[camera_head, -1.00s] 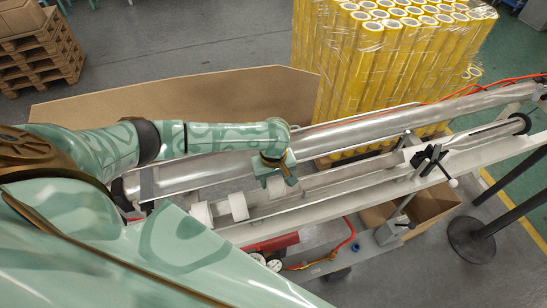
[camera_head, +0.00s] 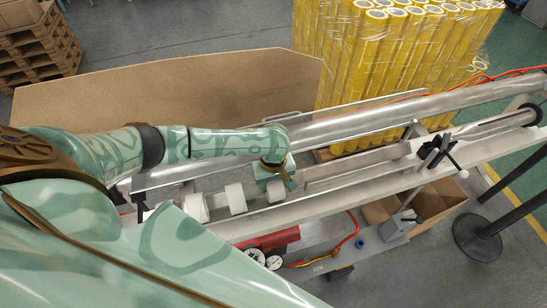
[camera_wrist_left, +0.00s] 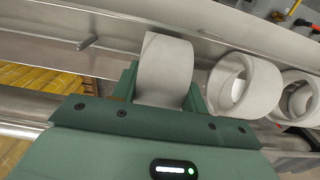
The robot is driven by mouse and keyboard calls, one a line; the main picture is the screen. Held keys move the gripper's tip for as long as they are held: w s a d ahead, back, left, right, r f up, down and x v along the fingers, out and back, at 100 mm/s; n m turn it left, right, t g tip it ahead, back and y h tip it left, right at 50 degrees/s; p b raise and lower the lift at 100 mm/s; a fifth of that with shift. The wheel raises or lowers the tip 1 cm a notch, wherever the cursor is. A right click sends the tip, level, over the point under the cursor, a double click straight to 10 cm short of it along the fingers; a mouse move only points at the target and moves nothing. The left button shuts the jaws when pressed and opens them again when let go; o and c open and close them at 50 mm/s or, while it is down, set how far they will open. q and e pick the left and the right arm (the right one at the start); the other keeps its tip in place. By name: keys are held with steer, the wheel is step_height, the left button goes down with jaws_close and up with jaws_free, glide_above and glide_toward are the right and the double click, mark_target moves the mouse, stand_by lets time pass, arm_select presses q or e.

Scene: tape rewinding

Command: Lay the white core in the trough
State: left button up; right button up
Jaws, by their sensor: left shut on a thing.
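My left gripper (camera_head: 274,177) is shut on a white core (camera_head: 276,189), a short wide ring. In the left wrist view the core (camera_wrist_left: 165,72) sits between the green fingers (camera_wrist_left: 160,92). It is low at the metal trough (camera_head: 345,178), in line with two more white cores, (camera_head: 236,198) and (camera_head: 195,207), to its left. Those two also show in the wrist view, one near (camera_wrist_left: 243,84) and one farther (camera_wrist_left: 300,97). A gap separates the held core from the nearest one. I cannot tell whether it touches the trough floor. My right gripper is not in view.
A long metal roller (camera_head: 340,130) runs behind the trough. A black clamp handle (camera_head: 438,152) stands on the rail to the right. Wrapped yellow rolls (camera_head: 400,50) and a brown board (camera_head: 170,95) stand behind. The trough right of the gripper is clear up to the clamp.

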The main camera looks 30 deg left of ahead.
arm_select(q)
steer(key=o, duration=0.8)
steer(key=shift+o, duration=0.2)
steer(key=shift+r, duration=0.1)
step_height(320, 180, up, 16)
steer(key=p, duration=0.4)
steer(key=shift+p, duration=0.4)
